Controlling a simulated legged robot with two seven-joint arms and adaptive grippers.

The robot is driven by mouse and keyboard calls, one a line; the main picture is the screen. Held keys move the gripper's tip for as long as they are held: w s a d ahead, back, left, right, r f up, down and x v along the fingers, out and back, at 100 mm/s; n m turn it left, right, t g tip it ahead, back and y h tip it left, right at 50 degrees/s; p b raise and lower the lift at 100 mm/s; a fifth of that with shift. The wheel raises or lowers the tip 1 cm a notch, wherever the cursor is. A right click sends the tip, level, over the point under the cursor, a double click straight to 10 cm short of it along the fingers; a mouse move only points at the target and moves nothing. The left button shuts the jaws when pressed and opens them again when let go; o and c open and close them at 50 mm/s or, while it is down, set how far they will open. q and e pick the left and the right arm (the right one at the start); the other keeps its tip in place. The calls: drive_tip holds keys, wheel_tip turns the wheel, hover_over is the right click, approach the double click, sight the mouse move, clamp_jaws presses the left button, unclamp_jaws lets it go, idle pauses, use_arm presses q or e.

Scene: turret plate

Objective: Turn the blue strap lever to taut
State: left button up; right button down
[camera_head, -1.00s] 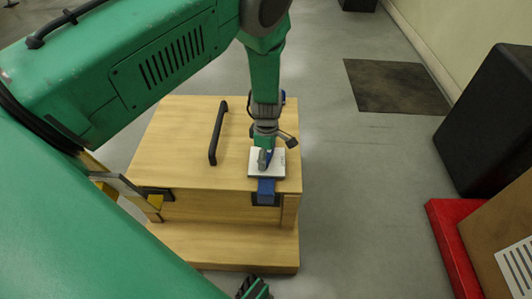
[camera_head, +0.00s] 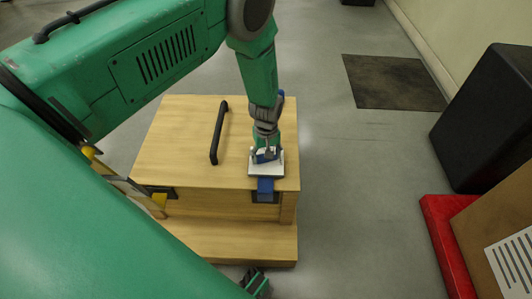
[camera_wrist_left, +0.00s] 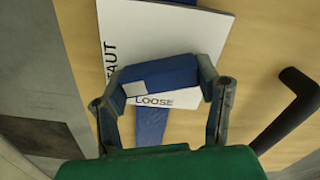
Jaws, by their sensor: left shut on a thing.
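The blue lever (camera_wrist_left: 165,75) sits over a white plate (camera_head: 257,171) on a wooden box. In the left wrist view the plate (camera_wrist_left: 120,35) reads TAUT along its left side and LOOSE near the bottom, just under the lever. My left gripper (camera_head: 266,154) is shut on the lever, one finger at each end in the left wrist view (camera_wrist_left: 162,88). A blue strap (camera_head: 265,186) runs over the box's front edge. In the head view the gripper partly hides the lever. A green and dark part at the bottom edge may be my right gripper (camera_head: 255,283); its jaws are unclear.
The wooden box (camera_head: 180,130) has a black handle (camera_head: 218,132) left of the plate. A yellow-and-black fitting (camera_head: 158,198) is at its front left. A black block (camera_head: 490,120), red base (camera_head: 445,245) and cardboard box (camera_head: 500,235) stand at the right. Floor between is clear.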

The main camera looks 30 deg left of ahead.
use_arm(q)
drive_tip(key=shift+w+d+r+m+p, duration=0.1)
drive_tip(key=shift+d+m+p, duration=0.05)
drive_tip(key=shift+m, duration=0.8)
drive_tip(key=shift+w+d+r+m+p, duration=0.1)
drive_tip(key=shift+d+m+p, duration=0.05)
drive_tip(key=shift+m, duration=0.8)
drive_tip(key=shift+s+f, duration=0.1)
drive_tip(key=shift+s, duration=0.05)
drive_tip(key=o, duration=1.2)
drive_tip(key=shift+c, duration=0.2)
drive_tip(key=shift+a+r, duration=0.1)
drive_tip(key=shift+r, duration=0.2)
wheel_tip(320, 180, up, 11)
drive_tip(key=shift+r, duration=0.15)
